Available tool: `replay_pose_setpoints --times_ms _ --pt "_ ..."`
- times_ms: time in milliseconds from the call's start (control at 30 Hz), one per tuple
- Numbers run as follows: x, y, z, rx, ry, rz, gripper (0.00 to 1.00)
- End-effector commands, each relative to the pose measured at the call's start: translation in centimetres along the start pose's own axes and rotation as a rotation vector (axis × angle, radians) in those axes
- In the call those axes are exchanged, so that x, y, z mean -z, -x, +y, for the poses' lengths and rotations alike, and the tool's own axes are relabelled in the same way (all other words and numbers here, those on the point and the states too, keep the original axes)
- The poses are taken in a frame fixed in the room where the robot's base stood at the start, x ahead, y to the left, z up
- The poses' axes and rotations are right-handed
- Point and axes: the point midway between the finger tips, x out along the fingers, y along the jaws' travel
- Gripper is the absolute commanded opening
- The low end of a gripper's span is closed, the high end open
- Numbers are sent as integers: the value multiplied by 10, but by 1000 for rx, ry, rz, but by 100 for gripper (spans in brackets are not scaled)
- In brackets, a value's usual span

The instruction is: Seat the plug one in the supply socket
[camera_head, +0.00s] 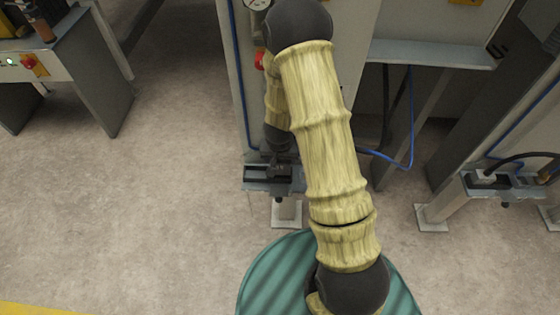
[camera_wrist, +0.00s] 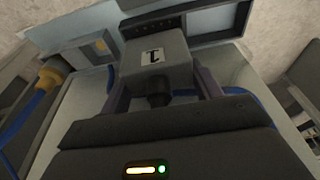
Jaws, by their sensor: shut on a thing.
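The plug one (camera_wrist: 155,58) is a grey block with a "1" label, in the middle of the wrist view. My gripper (camera_wrist: 158,82) is shut on it, with one dark finger on each side. The plug's far end meets a dark ridged strip (camera_wrist: 150,23), which may be part of the supply socket; I cannot tell whether it is in, touching or just short. In the head view my gripper (camera_head: 279,162) is low over a dark fixture (camera_head: 268,179) on a small grey shelf. The plug is too small and covered to make out there.
A machine panel with a red knob (camera_head: 259,60) rises behind my arm. Blue cable (camera_head: 408,150) hangs right of the arm. Another bracket with a pale connector (camera_head: 485,178) stands at the right. A yellow-orange part (camera_wrist: 47,80) is at left in the wrist view.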

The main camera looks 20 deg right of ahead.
Motion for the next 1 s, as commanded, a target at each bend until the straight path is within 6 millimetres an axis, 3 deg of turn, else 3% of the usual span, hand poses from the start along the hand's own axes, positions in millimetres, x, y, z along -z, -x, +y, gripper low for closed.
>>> replay_pose_setpoints --times_ms 167,467,867,900,1000 --pt "-2 -5 -1 1 2 0 28" --pt "-9 -34 0 0 1 1 28" --pt "-9 -35 0 0 0 1 28" --pt "-10 -36 0 0 0 0 67" --pt "-9 -35 0 0 0 0 85"
